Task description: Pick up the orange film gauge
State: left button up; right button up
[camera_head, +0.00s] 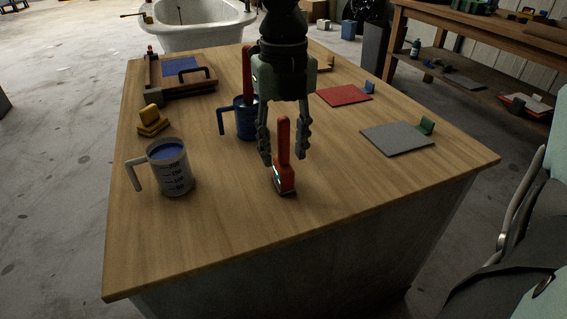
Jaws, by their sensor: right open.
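The orange film gauge (283,160) stands upright on the wooden table, with a tall handle and a dark, wider foot. My right gripper (285,158) comes down from above with its fingers pointing at the table. Its fingers are open, and in the picture the gauge's handle shows between them. I cannot tell whether either finger touches it. My left gripper does not show.
A measuring jug (172,168) with blue liquid stands at the left. A blue mug (245,120) with a red-handled tool stands just behind the gripper. A grey sheet (396,139) and red sheet (344,96) lie right. The front tabletop (230,235) is clear.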

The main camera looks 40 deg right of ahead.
grip_shut()
jog(key=shift+r, duration=0.1)
dwell(0.4)
